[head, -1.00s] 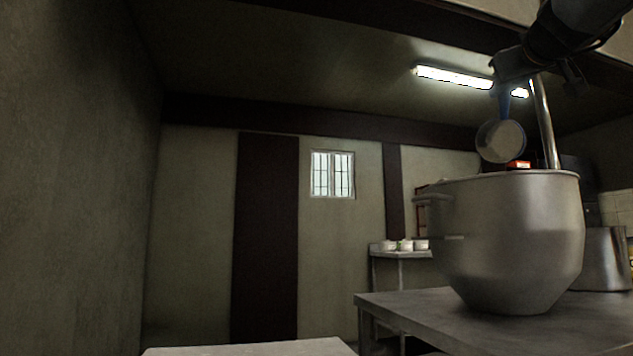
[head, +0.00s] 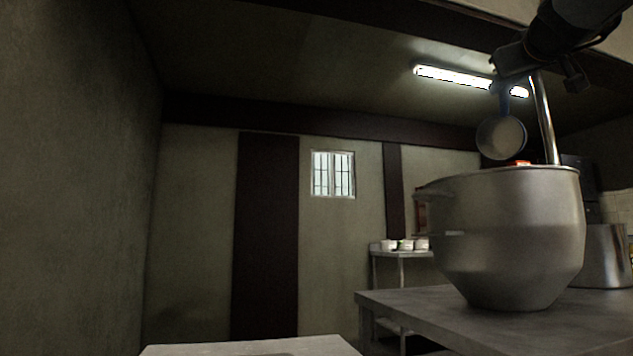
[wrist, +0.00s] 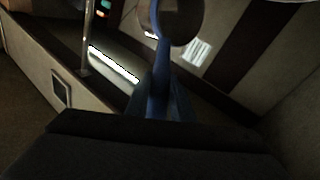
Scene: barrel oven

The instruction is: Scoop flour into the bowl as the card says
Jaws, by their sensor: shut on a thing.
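A scoop with a blue handle and a round cup (head: 501,138) hangs from my gripper (head: 507,88), which is shut on its handle. In the wrist view the blue handle (wrist: 162,70) runs up from my gripper (wrist: 160,112) to the cup at the top edge. The bowl's inside is hidden. No card or flour container can be made out.
The bowl stands on a grey table (head: 400,303). A steel pot (head: 603,258) stands behind it at right, and a metal post (head: 545,120) rises behind the rim. Small white bowls (head: 405,245) sit on a far shelf. Open air lies left of the scoop.

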